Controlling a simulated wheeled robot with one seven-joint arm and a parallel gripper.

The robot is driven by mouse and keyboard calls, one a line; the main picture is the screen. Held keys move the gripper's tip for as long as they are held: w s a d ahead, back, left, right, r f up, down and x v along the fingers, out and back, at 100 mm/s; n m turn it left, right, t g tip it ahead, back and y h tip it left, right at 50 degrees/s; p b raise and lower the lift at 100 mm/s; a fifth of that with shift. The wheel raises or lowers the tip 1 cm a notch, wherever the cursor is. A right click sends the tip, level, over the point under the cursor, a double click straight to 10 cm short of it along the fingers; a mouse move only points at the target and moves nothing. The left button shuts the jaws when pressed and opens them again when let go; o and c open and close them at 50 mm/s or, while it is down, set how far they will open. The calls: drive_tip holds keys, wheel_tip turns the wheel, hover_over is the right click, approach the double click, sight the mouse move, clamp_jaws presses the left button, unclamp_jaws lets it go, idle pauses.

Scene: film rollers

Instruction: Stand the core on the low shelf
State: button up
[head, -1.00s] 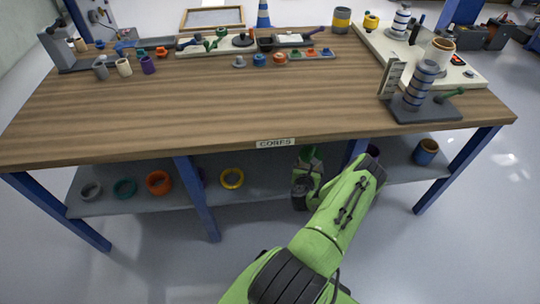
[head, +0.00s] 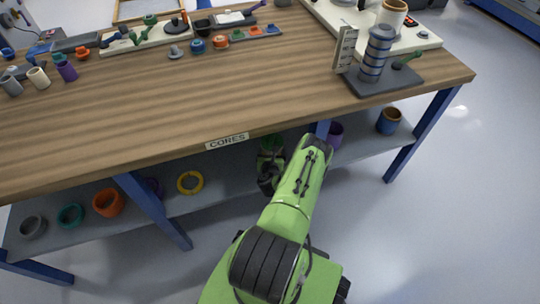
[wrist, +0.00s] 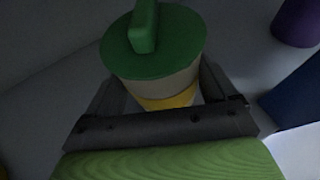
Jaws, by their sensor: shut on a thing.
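The core (wrist: 165,84) is a cream cylinder with a yellow band low down and a green cap with an upright green grip on top, seen in the wrist view. My gripper (wrist: 158,98) is shut on its body, with one dark finger on each side. In the head view my gripper (head: 270,163) is under the table's front edge, over the low shelf, with a green part showing at its top. The low shelf (head: 232,172) is a grey board under the table. The core's base is hidden, so I cannot tell whether it touches the shelf.
A yellow ring (head: 190,182) lies left of my gripper; several more rings lie farther left. A purple cup (head: 334,134) and a blue-brown cup (head: 388,121) stand right. A blue table leg (head: 322,130) is close right. The tabletop edge with the CORES label (head: 227,141) overhangs.

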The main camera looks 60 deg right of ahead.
drive_tip(key=shift+r, duration=0.1)
drive_tip(key=o, duration=1.2)
drive_tip(key=shift+c, duration=0.2)
drive_tip(key=shift+a+r+p, duration=0.1)
drive_tip(key=shift+a+p, duration=0.05)
drive_tip(key=shift+p, duration=0.15)
drive_tip(key=p+v, duration=1.1)
drive_tip(key=shift+s+a+p, duration=0.25)
drive_tip(key=shift+p, duration=0.1)
